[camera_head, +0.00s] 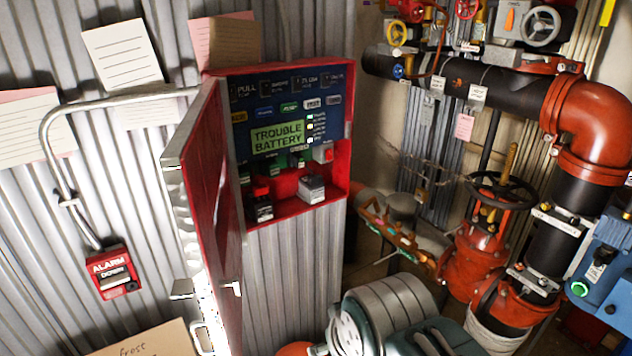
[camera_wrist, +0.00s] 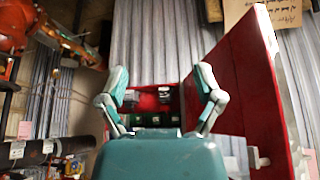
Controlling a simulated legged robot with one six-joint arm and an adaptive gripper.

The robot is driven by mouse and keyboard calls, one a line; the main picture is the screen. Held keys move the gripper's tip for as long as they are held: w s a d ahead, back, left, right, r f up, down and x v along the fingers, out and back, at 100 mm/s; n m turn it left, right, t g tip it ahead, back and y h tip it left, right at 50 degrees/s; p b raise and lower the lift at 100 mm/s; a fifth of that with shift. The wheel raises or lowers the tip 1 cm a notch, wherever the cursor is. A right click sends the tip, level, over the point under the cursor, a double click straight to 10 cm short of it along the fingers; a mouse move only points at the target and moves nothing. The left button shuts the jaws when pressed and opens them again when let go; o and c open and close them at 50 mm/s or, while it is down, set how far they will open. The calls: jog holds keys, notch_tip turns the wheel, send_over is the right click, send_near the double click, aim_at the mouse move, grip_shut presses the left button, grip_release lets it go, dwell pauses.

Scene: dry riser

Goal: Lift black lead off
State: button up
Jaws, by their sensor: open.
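The red alarm cabinet (camera_head: 347,175) hangs on the corrugated wall with its red door (camera_head: 215,190) swung open. A dark battery (camera_head: 260,209) and a grey-topped battery (camera_head: 311,189) sit on its floor. I cannot make out a black lead separately from the dark parts around the batteries. In the wrist view the cabinet interior (camera_wrist: 172,104) shows between my fingers, partly hidden by my gripper body. My gripper (camera_wrist: 162,78) is open and empty, its two teal-grey fingers spread apart. Whether it touches anything inside cannot be told.
The open door (camera_wrist: 235,85) stands close beside my gripper in the wrist view. Red and black pipes with a valve wheel (camera_head: 502,190) fill the right side of the head view. An alarm pull box (camera_head: 113,272) and conduit are on the left wall.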

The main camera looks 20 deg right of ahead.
aim_at(317, 180)
jog(key=w+d+r+t+h, duration=0.15)
jog(key=w+d+t, duration=0.35)
jog(key=w, duration=0.9)
jog(key=w+d+r+t+h, duration=0.1)
jog(key=w+d+r+t, duration=0.15)
jog(key=w+d, duration=0.9)
jog(key=w+d+f+n+t+y, duration=0.1)
jog(key=w+d+f+t+y, duration=0.2)
jog(key=w, duration=0.5)
jog(key=w+f+n+t+y, duration=0.1)
jog(key=w+f+t+y, duration=0.15)
jog(key=w+f, duration=0.45)
jog(key=shift+g, duration=0.5)
jog(key=w, duration=0.3)
jog(key=w+a, duration=0.1)
jog(key=w, duration=0.3)
jog(key=w+a+r, duration=0.1)
jog(key=w, duration=0.3)
jog(key=shift+w+a, duration=0.1)
jog(key=shift+a, duration=0.05)
